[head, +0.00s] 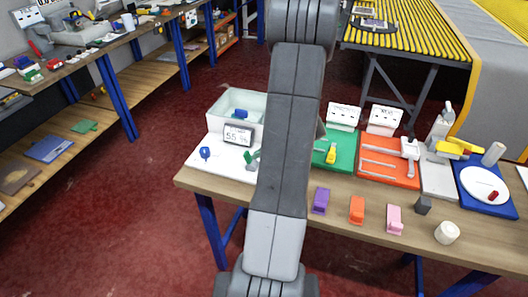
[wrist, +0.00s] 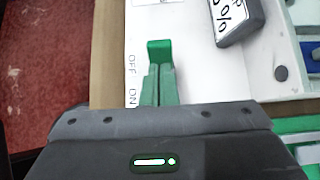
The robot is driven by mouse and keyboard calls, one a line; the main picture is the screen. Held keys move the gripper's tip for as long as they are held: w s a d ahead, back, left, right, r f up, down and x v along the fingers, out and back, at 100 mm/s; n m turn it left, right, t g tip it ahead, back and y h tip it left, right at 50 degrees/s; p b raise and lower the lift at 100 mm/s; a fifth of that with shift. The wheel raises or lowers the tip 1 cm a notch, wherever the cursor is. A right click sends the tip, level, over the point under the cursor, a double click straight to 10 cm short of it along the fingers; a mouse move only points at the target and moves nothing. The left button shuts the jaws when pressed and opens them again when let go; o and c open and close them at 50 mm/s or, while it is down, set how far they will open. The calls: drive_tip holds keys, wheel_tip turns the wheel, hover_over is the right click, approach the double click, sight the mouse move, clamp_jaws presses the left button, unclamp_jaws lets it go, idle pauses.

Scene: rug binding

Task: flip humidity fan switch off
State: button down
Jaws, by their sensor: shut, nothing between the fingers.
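The white switch panel (head: 222,158) lies at the left end of the table. A green switch lever (wrist: 158,50) stands on it beside printed OFF and ON labels; its top is level with the outer edge of OFF in the wrist view. In the head view a green part (head: 251,157) shows just left of my arm. My gripper (wrist: 161,75) is shut and empty, its narrow fingers side by side right at the lever. I cannot tell whether they touch it. The arm hides most of the gripper in the head view. The lever's base is hidden.
A humidity display (head: 238,134) stands on the panel and shows in the wrist view (wrist: 236,18). A blue knob (head: 205,153) is to its left. Green (head: 343,143) and orange (head: 388,180) boards lie right of my arm, with small blocks in front.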

drive_tip(key=shift+r, duration=0.1)
drive_tip(key=shift+r+p, duration=0.6)
drive_tip(key=shift+r, duration=0.1)
drive_tip(key=s+d+r, duration=0.2)
drive_tip(key=d+r, duration=0.4)
drive_tip(key=r, duration=0.5)
drive_tip(key=shift+d, duration=0.4)
drive_tip(key=shift+s+f, duration=0.1)
